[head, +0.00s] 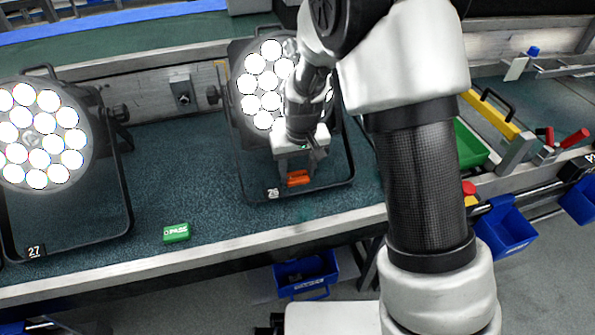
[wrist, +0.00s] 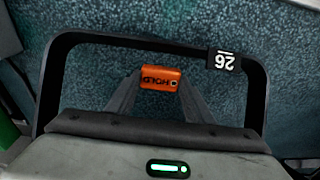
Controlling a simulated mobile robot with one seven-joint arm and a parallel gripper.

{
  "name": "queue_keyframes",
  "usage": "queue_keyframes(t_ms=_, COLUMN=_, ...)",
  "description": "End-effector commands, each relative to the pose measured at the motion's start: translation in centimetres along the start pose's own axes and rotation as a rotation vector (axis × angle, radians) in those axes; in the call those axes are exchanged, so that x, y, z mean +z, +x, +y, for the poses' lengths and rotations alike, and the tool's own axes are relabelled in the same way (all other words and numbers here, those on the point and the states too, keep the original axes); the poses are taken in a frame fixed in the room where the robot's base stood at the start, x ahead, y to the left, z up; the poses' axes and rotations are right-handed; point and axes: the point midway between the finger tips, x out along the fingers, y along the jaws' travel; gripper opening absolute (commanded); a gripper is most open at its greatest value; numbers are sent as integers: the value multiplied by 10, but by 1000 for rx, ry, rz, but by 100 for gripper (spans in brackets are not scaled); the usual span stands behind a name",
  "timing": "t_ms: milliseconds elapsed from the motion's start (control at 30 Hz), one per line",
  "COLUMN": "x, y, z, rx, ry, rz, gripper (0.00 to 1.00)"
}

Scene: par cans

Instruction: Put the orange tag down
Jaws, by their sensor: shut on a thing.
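The orange tag (wrist: 161,77) reads HOLD and sits between the two fingertips of my gripper (wrist: 160,84) in the wrist view. My gripper is shut on it. In the head view the orange tag (head: 299,179) shows just below my gripper (head: 296,168), in front of the par can numbered 26 (head: 262,85). The tag is over the area inside that can's black frame (wrist: 60,75). I cannot tell whether the tag touches the mat (head: 190,195) or is held above it.
A green PASS tag (head: 176,232) lies on the mat near the bench's front edge. Par can 27 (head: 38,140) stands at the left. A green tray (head: 470,145) and yellow caddy (head: 490,115) are at the right. Blue bins (head: 305,272) are below the bench.

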Motion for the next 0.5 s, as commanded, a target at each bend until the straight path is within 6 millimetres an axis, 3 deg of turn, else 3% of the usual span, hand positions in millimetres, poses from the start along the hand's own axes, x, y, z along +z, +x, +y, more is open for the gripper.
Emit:
queue_keyframes(t_ms=33, x=1, y=3, z=0, rx=0, ry=0, rz=-1, gripper=26)
queue_keyframes(t_ms=67, x=0, y=2, z=0, rx=0, ry=0, rz=-1, gripper=53)
queue_keyframes(t_ms=133, x=1, y=2, z=0, rx=0, ry=0, rz=-1, gripper=64)
queue_keyframes(t_ms=500, x=0, y=-4, z=0, rx=0, ry=0, rz=0, gripper=66)
